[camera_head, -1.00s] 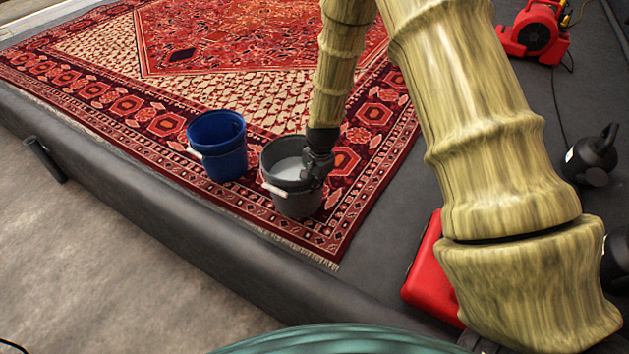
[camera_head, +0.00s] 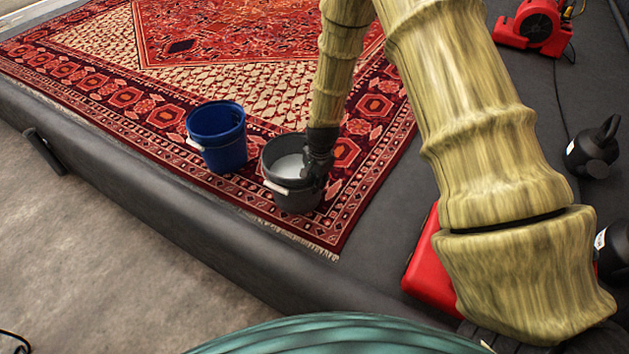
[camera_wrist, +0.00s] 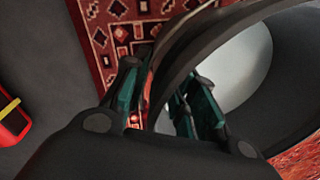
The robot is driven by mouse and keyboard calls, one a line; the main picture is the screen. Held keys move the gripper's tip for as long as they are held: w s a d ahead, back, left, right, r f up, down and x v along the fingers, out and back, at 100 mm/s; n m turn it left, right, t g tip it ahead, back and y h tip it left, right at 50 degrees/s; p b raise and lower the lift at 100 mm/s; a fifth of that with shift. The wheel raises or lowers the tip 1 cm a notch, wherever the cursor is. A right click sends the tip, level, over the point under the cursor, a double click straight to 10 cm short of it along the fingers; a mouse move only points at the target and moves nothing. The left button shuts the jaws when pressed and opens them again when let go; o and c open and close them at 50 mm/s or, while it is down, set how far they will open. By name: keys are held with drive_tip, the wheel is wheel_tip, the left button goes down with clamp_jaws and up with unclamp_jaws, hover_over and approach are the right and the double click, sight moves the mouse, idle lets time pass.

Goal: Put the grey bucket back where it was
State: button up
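The grey bucket (camera_head: 280,196) is upright at the rug's near edge, pale inside, with a light handle grip on its near side. I cannot tell whether its base touches the rug. My gripper (camera_head: 316,165) is at its right rim, pointing down. In the wrist view, my gripper (camera_wrist: 165,90) has one finger outside the bucket wall and one inside, with the rim of the grey bucket (camera_wrist: 290,65) between them. The fingers look closed on the rim, though the exact contact is partly hidden.
A blue bucket (camera_head: 217,140) stands close to the left of the grey one. The patterned rug (camera_head: 100,95) lies on a dark platform (camera_head: 180,225) with a drop at its near left edge. A red case (camera_head: 428,265), black pump-like object (camera_head: 592,152) and red blower (camera_head: 538,30) are at right.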

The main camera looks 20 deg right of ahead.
wheel_tip(320, 180, up, 12)
drive_tip(key=s+p, duration=0.1)
drive_tip(key=p, duration=0.1)
drive_tip(key=shift+s+d, duration=0.25)
idle(0.5)
